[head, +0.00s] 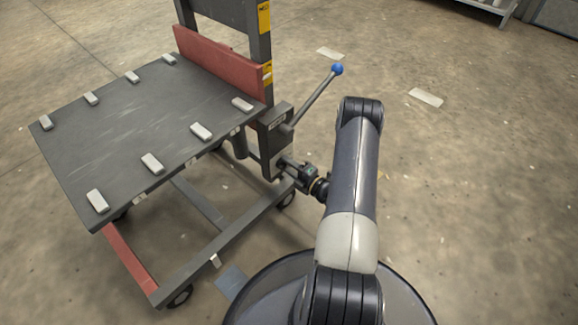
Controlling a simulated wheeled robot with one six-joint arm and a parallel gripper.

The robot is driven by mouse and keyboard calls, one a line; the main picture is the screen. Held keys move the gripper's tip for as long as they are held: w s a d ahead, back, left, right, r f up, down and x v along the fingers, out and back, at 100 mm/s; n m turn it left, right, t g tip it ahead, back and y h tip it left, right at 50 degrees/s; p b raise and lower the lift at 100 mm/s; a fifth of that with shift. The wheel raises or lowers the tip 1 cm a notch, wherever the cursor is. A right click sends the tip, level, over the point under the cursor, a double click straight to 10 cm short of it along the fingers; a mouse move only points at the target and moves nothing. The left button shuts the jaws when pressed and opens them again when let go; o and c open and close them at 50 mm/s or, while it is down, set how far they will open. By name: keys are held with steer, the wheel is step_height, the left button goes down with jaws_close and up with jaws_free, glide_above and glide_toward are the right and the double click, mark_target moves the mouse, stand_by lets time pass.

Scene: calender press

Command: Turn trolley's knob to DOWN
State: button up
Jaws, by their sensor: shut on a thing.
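The trolley (110,105) stands at the left, with a dark flat top and several light blocks along its edges. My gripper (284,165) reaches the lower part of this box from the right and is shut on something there. I take it to be the knob, but the jaws hide it and its setting cannot be read.
A red board (215,62) and an upright post with yellow labels (264,17) rise at the trolley's back. The trolley's lower frame and wheels (180,296) stand close left of my base. The concrete floor to the right is clear, with flat pale patches (426,97).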

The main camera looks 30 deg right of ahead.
steer(key=o, duration=1)
steer(key=shift+s, duration=0.1)
steer(key=p+v, duration=0.3)
steer(key=v, duration=0.7)
steer(key=shift+s, duration=0.3)
steer(key=shift+w+d, duration=0.1)
steer(key=shift+w, duration=0.05)
steer(key=b+x, duration=0.3)
steer(key=x, duration=0.7)
steer(key=shift+w, duration=0.25)
